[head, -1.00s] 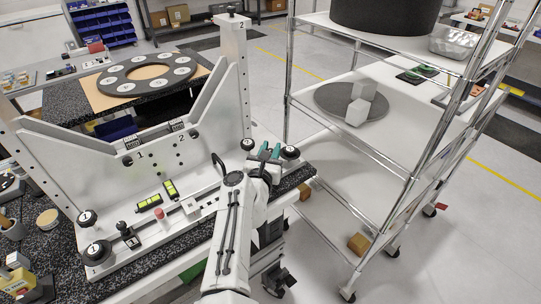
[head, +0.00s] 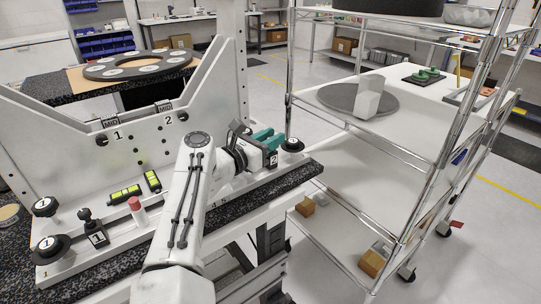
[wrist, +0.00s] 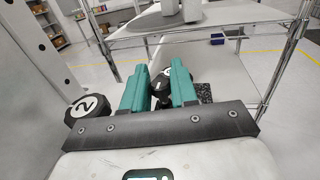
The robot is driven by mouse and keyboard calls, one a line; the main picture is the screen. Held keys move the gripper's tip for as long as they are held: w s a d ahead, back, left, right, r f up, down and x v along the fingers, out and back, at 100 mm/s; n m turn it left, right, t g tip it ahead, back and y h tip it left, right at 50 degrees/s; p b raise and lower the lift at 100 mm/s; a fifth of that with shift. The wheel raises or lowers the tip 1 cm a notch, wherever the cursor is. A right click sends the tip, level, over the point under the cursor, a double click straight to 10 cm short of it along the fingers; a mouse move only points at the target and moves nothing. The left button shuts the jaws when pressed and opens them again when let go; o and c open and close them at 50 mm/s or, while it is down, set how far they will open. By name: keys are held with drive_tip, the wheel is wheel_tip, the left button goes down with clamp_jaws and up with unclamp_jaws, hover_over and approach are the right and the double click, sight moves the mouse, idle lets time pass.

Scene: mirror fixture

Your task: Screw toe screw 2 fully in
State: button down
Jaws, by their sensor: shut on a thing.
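My gripper (head: 268,139) has teal fingers and is at the right end of the white fixture's base, by the black toe block marked 2 (head: 272,160). In the wrist view my gripper (wrist: 159,74) is shut on a small dark knob, which I take to be toe screw 2 (wrist: 159,87). The fingers hide most of it, so its depth in the block cannot be told. A black round knob marked 2 (wrist: 86,106) is left of the fingers, apart from them. Another dark knob with a white disc is partly hidden behind the fingers.
The fixture's upright plate (head: 60,135) rises behind the base. Toe block 1 (head: 97,239) and black knobs marked 1 (head: 45,207) are at the left end. A wire shelf cart (head: 400,150) stands close on the right.

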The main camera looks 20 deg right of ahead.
drive_tip(key=shift+w+f+m+g+h+b, duration=0.1)
drive_tip(key=shift+m+g+h+b, duration=0.65)
drive_tip(key=shift+b, duration=2)
drive_tip(key=shift+r+m+g+b, duration=0.3)
drive_tip(key=shift+m+g+b, duration=0.05)
drive_tip(key=shift+g+b, duration=0.45)
drive_tip(key=c, duration=1)
unclamp_jaws()
drive_tip(key=shift+f, duration=0.1)
drive_tip(key=shift+c, duration=0.2)
